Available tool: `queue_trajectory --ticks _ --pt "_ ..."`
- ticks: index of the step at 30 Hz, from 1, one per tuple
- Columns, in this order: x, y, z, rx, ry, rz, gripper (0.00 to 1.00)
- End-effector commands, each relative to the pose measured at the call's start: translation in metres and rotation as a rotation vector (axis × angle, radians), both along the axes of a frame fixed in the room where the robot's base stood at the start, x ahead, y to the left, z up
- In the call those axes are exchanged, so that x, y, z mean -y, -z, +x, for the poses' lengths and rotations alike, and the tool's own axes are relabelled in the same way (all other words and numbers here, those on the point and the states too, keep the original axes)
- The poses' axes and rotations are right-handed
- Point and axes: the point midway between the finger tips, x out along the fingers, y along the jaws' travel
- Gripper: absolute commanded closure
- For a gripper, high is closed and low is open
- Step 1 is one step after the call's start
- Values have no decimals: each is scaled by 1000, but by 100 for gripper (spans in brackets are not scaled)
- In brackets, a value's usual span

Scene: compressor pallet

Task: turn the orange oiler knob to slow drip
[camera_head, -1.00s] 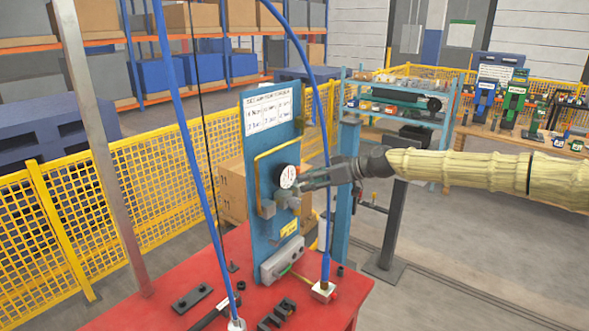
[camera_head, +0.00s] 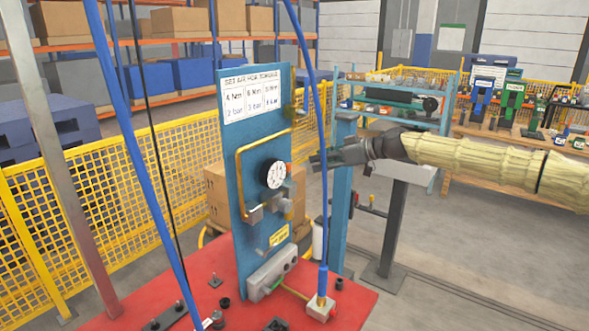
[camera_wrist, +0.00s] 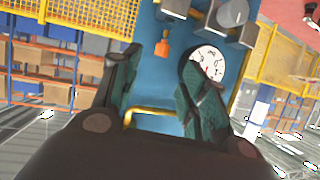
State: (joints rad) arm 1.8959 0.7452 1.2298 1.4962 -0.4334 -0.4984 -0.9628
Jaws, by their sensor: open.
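The orange oiler knob (camera_wrist: 162,48) is a small orange piece on the blue panel (camera_wrist: 150,80), beside the round white gauge (camera_wrist: 208,62). In the wrist view it lies between my two spread fingertips, beyond them and not touched as far as I can tell. In the head view a small orange-red spot beside the gauge (camera_head: 273,173) may be the knob (camera_head: 289,169). My gripper (camera_head: 316,160) is to the right of the panel (camera_head: 232,150), level with the gauge, open and empty. In the wrist view my gripper (camera_wrist: 160,60) has its right finger partly over the gauge.
A yellow pipe (camera_head: 240,175) runs on the panel, with grey fittings (camera_head: 268,208) below the gauge. A blue hose (camera_head: 321,130) hangs in front of my gripper. The panel stands on a red table (camera_head: 345,305). Yellow mesh fence (camera_head: 100,200) is behind.

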Motion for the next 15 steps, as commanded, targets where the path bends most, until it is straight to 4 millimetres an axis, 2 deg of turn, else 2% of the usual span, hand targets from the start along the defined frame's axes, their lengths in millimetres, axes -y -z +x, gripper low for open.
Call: queue_trajectory --ticks 6,15 --pt "-31 8 12 -3 -7 0 56" --pt "-66 26 31 -1 -2 0 56"
